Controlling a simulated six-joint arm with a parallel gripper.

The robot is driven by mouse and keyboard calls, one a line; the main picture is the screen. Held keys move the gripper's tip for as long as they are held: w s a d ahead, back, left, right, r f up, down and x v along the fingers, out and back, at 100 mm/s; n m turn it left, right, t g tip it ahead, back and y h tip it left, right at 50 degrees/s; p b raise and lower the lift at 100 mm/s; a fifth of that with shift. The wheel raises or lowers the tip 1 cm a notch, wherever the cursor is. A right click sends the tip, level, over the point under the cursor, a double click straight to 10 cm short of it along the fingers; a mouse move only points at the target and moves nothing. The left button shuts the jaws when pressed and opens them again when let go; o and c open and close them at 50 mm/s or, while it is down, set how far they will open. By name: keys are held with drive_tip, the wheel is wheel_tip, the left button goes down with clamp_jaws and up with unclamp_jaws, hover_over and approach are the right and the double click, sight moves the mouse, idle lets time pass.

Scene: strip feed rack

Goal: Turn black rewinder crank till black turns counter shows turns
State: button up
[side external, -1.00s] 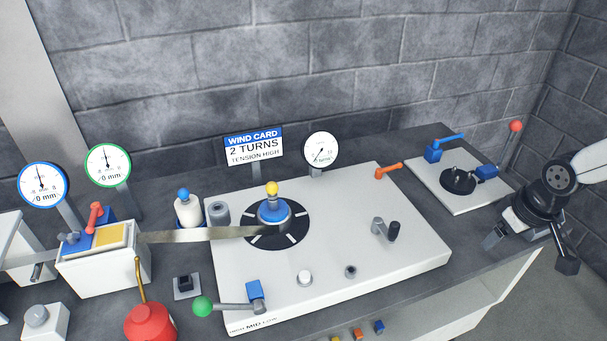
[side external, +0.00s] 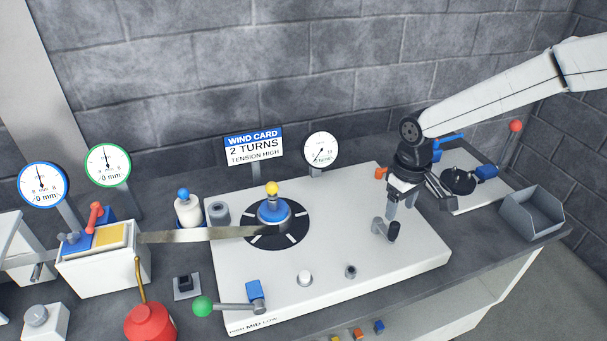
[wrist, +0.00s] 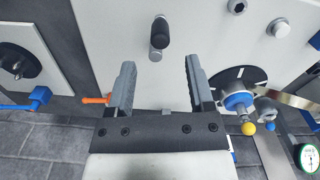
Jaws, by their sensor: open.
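The rewinder crank (side external: 393,231) stands on the right of the white rewinder plate, a grey arm with an upright black handle. In the wrist view the crank (wrist: 159,34) lies just beyond my fingertips, roughly centred between them. My gripper (side external: 418,208) is open and empty, above and near the crank; it also shows in the wrist view (wrist: 159,66). The turns counter (side external: 321,148) is a round white dial with a black rim behind the plate; its figure is too small to read surely. The wind card (side external: 254,147) reads 2 TURNS, TENSION HIGH.
A blue reel hub with a yellow knob (side external: 272,188) holds the strip (side external: 195,236) left of the crank. A green-ball lever (side external: 203,306) stands at the front left. An orange lever (side external: 381,173) is close behind my gripper. A grey bin (side external: 532,215) sits at right.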

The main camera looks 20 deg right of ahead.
sight(395, 224)
drive_tip(key=shift+f, duration=0.1)
drive_tip(key=shift+f, duration=3.8)
clamp_jaws()
